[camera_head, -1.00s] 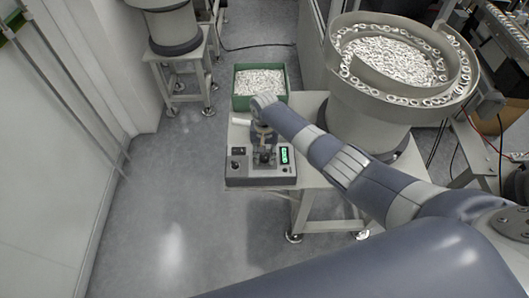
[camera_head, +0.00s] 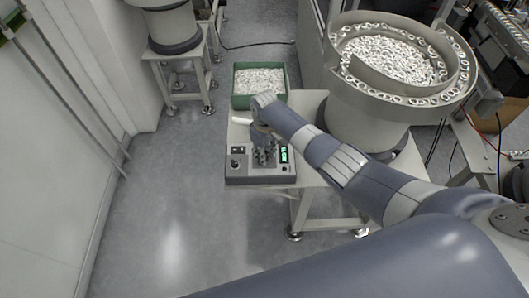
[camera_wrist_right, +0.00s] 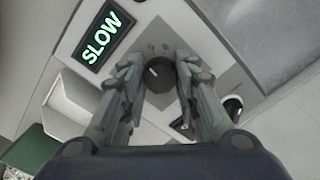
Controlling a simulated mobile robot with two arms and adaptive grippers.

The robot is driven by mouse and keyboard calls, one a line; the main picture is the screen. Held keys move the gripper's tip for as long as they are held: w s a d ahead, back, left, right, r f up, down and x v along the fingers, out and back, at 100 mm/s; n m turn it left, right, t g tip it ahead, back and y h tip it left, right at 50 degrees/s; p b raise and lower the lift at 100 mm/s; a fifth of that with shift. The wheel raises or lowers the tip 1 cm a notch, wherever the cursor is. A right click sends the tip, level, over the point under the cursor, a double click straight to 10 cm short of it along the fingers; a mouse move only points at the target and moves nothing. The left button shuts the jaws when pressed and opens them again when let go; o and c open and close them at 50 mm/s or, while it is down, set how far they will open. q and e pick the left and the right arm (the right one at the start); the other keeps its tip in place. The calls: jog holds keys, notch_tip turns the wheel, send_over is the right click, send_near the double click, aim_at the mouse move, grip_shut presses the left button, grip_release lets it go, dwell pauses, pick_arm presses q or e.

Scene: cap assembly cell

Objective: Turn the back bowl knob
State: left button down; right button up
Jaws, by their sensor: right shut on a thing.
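A grey control box (camera_head: 250,180) stands at the front of a white table. In the right wrist view its round black knob (camera_wrist_right: 160,73) with a white pointer line sits on a grey plate. My right gripper (camera_head: 264,160) points down at the box; in the wrist view its two fingers (camera_wrist_right: 158,80) are shut on the knob, one on each side. The knob is hidden behind the fingers in the head view. The box's green display (camera_head: 284,154) reads SLOW in the wrist view (camera_wrist_right: 102,36). My left gripper is not in view.
A smaller dark knob (camera_head: 235,164) sits at the box's left. A green bin (camera_head: 240,101) of pale parts stands behind the box. A large bowl feeder (camera_head: 365,120) full of rings stands right of it, close to my right arm. The floor at left is clear.

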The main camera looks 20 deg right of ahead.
jog(key=shift+n, duration=0.9)
jog(key=o, duration=1.1)
jog(key=shift+c, duration=0.2)
notch_tip(320, 180, up, 12)
